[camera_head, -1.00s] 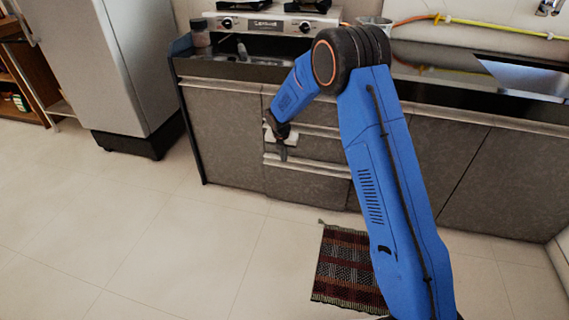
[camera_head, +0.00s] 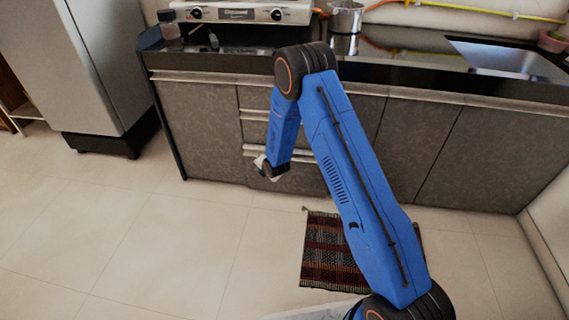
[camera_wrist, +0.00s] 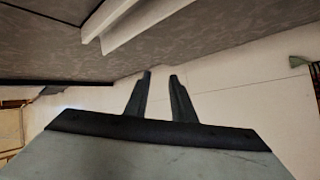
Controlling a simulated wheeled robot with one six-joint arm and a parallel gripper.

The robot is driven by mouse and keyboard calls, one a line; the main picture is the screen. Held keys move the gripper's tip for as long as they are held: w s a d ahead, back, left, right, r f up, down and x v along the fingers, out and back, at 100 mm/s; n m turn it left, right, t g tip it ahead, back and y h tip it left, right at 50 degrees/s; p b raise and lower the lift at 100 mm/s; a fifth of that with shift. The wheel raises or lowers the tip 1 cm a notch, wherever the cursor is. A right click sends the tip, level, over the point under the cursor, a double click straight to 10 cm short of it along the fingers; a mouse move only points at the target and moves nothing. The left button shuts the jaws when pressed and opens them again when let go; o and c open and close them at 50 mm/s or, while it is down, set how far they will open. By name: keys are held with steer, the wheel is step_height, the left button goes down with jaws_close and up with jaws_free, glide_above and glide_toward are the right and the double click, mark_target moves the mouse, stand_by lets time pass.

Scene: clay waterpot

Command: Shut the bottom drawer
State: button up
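The bottom drawer (camera_head: 308,176) is the lowest grey front in the drawer stack under the counter, with a pale handle strip along its top. I cannot tell how far it stands out, as my arm hides part of it. My gripper (camera_wrist: 160,80) is open and empty, with a clear gap between its two dark fingers. In the head view it is low in front of the drawer stack, its fingers mostly hidden by my wrist. In the wrist view the pale strips (camera_wrist: 140,25) on the cabinet front lie above the fingertips, apart from them.
A striped mat (camera_head: 330,250) lies on the floor to the right of the gripper. A grey fridge (camera_head: 92,70) stands at left. A stove (camera_head: 245,12) and a metal pot (camera_head: 345,17) are on the counter. The tiled floor at left is clear.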

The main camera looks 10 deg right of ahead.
steer(key=s+d+r+m+t+h, duration=0.1)
steer(key=s+d+m+t+h, duration=0.1)
steer(key=s+d+m+t, duration=0.95)
steer(key=w+n+g, duration=0.1)
steer(key=w+n, duration=0.2)
steer(key=w, duration=1.1)
steer(key=shift+w+d+r, duration=0.15)
steer(key=shift+d, duration=0.2)
steer(key=shift+n+g, duration=0.25)
jaws_close()
stand_by(0.8)
